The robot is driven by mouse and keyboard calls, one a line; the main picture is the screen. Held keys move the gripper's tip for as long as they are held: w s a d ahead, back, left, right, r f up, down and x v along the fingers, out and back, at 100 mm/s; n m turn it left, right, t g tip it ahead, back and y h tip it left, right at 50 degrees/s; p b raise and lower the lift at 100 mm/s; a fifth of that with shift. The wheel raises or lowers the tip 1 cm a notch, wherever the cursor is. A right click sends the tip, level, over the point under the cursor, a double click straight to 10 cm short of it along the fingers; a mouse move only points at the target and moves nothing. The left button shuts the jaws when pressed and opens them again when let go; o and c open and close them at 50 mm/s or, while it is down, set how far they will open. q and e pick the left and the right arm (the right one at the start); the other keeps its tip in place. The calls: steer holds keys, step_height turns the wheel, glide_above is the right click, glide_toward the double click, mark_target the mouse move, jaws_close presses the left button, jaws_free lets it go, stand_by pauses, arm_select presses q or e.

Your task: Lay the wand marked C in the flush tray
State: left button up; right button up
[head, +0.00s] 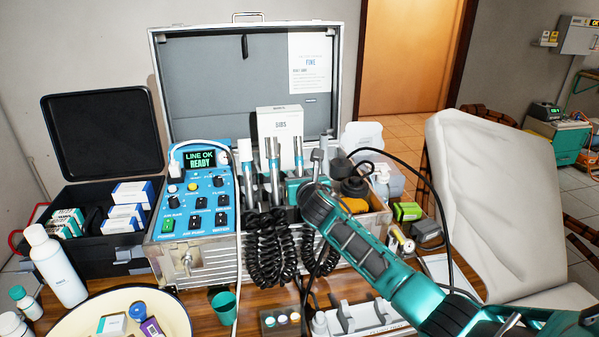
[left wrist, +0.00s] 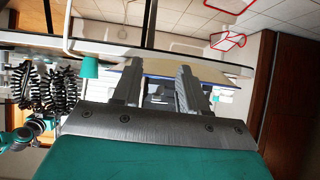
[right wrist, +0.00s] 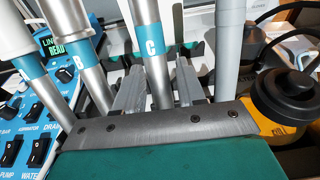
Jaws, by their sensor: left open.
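The wand marked C (right wrist: 153,48) is silver with a blue band. It stands upright between my right gripper's fingers (right wrist: 158,85) in the right wrist view, and the fingers look spread, with small gaps beside it. In the head view wand C (head: 298,152) stands in the case's holder, with my right gripper (head: 303,190) in front of it. A white tray with grey notched supports (head: 345,317), which looks like the flush tray, lies on the table in front of the case, partly behind my right arm. My left gripper (left wrist: 155,85) is open and empty.
The wand marked B (right wrist: 85,60) stands close left of C, and a grey handpiece (right wrist: 228,45) close right. Black coiled cords (head: 268,250) hang in front of the case. A teal cup (head: 222,303) and a round tray (head: 75,320) stand left of the white tray.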

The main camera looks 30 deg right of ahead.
mark_target(299, 148)
jaws_close()
steer(key=shift+w+d+r+p, duration=0.1)
steer(key=shift+w+r+p, duration=0.15)
steer(key=shift+r+p, duration=0.3)
steer(key=shift+w+r+p, duration=0.2)
steer(key=shift+r+p, duration=0.1)
steer(key=shift+r, duration=0.4)
steer(key=shift+w+d+r, duration=0.1)
steer(key=shift+w+r, duration=0.2)
steer(key=shift+r, duration=0.45)
steer(key=shift+w+d+r, duration=0.1)
steer(key=shift+w+r, duration=0.15)
steer(key=shift+r, duration=0.5)
steer(key=shift+w+d+r, duration=0.1)
steer(key=shift+w+r, duration=0.2)
steer(key=shift+r, duration=0.45)
